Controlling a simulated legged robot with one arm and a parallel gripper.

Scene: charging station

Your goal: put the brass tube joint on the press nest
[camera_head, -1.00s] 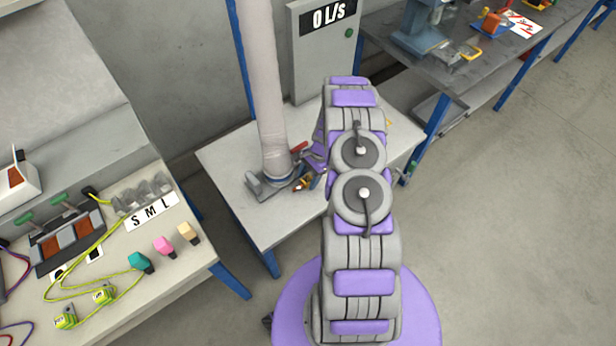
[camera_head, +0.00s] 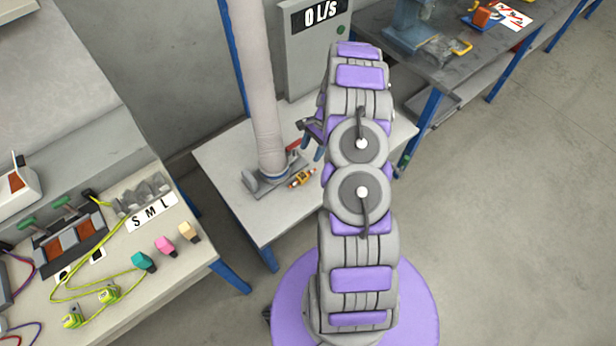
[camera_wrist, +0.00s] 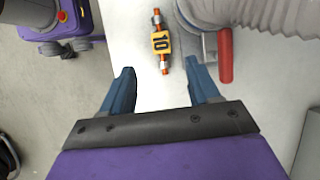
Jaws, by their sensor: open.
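The brass tube joint (camera_head: 303,178), a small yellow-gold body with orange tube ends and a dark marking, lies on the white table beside the foot of the grey hose. In the wrist view the joint (camera_wrist: 160,42) lies just beyond my fingertips, apart from them. My gripper (camera_wrist: 158,66) is open, with nothing between its blue fingers. In the head view my gripper (camera_head: 309,142) is partly hidden by my arm, behind the joint. A blue press (camera_head: 411,32) stands on the dark bench at upper right. I cannot make out its nest clearly.
The grey hose (camera_head: 262,110) and its clamp with a red handle (camera_wrist: 225,55) stand close beside the joint. A grey cabinet (camera_head: 312,60) is behind. The left bench (camera_head: 185,275) holds cables and coloured plugs. Floor at right is clear.

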